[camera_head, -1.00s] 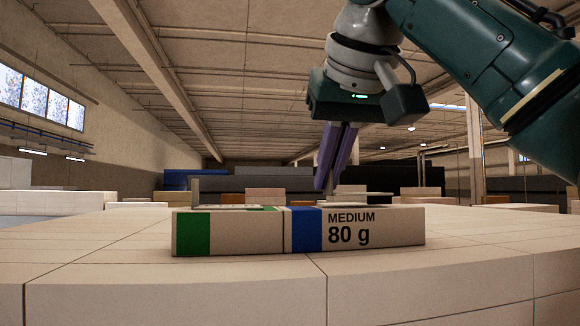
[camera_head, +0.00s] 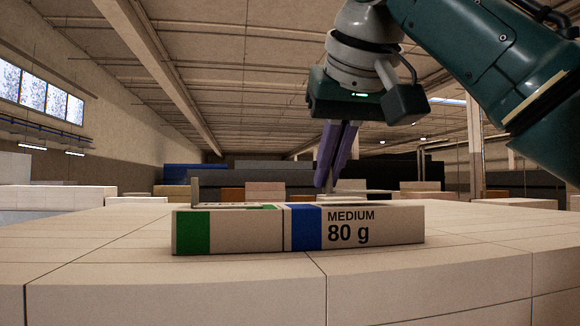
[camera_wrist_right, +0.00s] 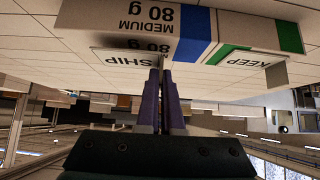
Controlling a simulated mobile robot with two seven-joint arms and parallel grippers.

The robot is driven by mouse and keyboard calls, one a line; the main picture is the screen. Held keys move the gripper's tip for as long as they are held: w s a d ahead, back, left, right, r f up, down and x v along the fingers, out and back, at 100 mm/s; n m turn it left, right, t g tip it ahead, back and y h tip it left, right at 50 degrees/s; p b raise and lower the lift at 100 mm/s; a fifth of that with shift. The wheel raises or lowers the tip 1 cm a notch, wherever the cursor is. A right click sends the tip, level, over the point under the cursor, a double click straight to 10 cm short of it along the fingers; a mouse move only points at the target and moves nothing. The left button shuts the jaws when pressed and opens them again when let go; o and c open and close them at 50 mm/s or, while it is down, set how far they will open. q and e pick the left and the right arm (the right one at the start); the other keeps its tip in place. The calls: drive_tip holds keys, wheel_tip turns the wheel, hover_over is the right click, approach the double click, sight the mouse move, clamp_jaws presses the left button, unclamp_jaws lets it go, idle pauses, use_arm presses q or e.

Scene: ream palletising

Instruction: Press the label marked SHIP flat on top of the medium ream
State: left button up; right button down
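The medium ream (camera_head: 373,227), beige with a blue band and "MEDIUM 80 g", lies flat on the pale tiled surface; it also shows upside down in the right wrist view (camera_wrist_right: 140,40). My right gripper (camera_head: 328,188) points down over it, fingers close together. The SHIP label (camera_wrist_right: 126,61) sits at its fingertips in the wrist view, apparently pinched by a tab hidden between them. In the head view the label shows as a thin edge-on line at the fingertips, just above the ream's top. I cannot tell whether it touches. My left gripper is not in view.
A green-banded ream (camera_head: 245,230) stands directly left of the medium ream. A KEEP label (camera_wrist_right: 238,62) with an upright tab (camera_wrist_right: 277,74) lies on it. The pale surface (camera_head: 170,290) is clear in front. Stacked boxes stand farther back.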

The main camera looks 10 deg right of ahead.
drive_tip(key=shift+f, duration=0.2)
drive_tip(key=shift+f+b, duration=0.3)
drive_tip(key=shift+f, duration=0.05)
drive_tip(key=shift+f, duration=0.15)
idle(1.0)
drive_tip(key=shift+f+p, duration=0.25)
drive_tip(key=shift+p, duration=0.05)
idle(0.8)
drive_tip(key=c, duration=1)
unclamp_jaws()
